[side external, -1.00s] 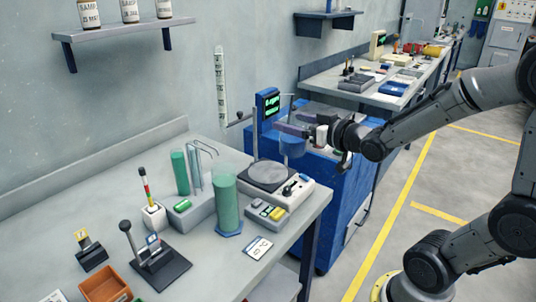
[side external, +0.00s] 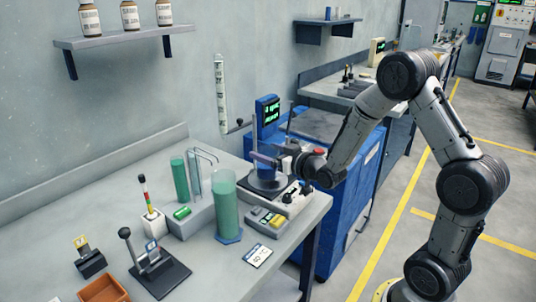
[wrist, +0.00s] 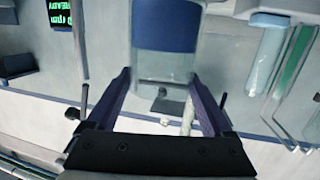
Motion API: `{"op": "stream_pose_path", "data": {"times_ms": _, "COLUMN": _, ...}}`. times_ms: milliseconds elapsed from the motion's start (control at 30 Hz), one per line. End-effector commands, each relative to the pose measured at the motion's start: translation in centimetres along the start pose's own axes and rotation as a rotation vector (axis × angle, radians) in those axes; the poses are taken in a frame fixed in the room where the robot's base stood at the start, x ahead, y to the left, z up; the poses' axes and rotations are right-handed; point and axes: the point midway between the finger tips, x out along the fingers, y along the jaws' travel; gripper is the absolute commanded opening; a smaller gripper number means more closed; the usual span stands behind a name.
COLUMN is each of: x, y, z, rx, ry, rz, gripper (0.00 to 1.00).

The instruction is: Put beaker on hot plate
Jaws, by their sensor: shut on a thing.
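The beaker (side external: 267,180) is clear with blue liquid in it. In the wrist view the beaker (wrist: 165,35) fills the space between the two fingertips (wrist: 160,74).
A blue display unit (side external: 268,115) with green text stands behind the hot plate. A tall green cylinder (side external: 226,205) on a blue foot stands close at the left. A small block with coloured buttons (side external: 268,219) lies in front.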

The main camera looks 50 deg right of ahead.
Motion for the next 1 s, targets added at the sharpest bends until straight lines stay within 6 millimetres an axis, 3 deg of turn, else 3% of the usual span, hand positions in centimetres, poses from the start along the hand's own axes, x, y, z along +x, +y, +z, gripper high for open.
{"op": "stream_pose_path", "data": {"times_ms": 467, "x": 0.2, "y": 0.0, "z": 0.9, "rx": 0.0, "ry": 0.003, "rz": 0.001, "gripper": 0.19}}
{"op": "stream_pose_path", "data": {"times_ms": 500, "x": 0.2, "y": 0.0, "z": 1.0, "rx": 0.0, "ry": 0.001, "rz": 0.001, "gripper": 0.91}}
{"op": "stream_pose_path", "data": {"times_ms": 533, "x": 0.2, "y": 0.0, "z": 1.0, "rx": 0.0, "ry": 0.001, "rz": 0.001, "gripper": 0.96}}
{"op": "stream_pose_path", "data": {"times_ms": 567, "x": 0.1, "y": 0.0, "z": 1.0, "rx": 0.0, "ry": 0.001, "rz": 0.001, "gripper": 1.0}}
{"op": "stream_pose_path", "data": {"times_ms": 867, "x": 0.1, "y": 0.0, "z": 0.6, "rx": 0.0, "ry": 0.003, "rz": 0.001, "gripper": 1.0}}
{"op": "stream_pose_path", "data": {"times_ms": 1000, "x": -1.3, "y": 0.1, "z": 0.6, "rx": 0.0, "ry": 0.002, "rz": 0.002, "gripper": 1.0}}
